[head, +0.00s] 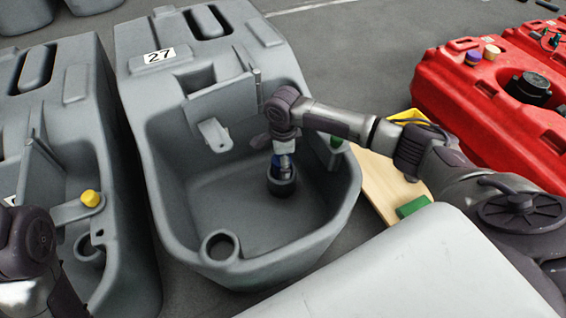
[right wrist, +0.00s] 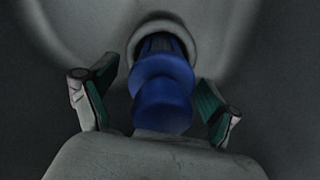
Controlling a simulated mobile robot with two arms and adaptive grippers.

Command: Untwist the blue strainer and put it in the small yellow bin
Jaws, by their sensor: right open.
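The blue strainer (right wrist: 163,85) stands in a round grey socket in the floor of the tank marked 27 (head: 160,190). In the head view only a little blue (head: 279,161) shows under my right gripper (head: 283,150). In the right wrist view my right gripper (right wrist: 157,88) is open, with one green-padded finger on each side of the strainer and visible gaps between. The small yellow bin (head: 408,115) is at the right, mostly hidden behind my right arm. My left arm shows at the lower left, but its gripper is out of view.
A wooden board (head: 375,180) with a green block (head: 412,206) lies right of the tank. Tank walls surround the strainer, and an open round hole (head: 220,246) is at the front. Another grey tank with a yellow cap (head: 90,198) stands left; red tanks (head: 480,105) stand right.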

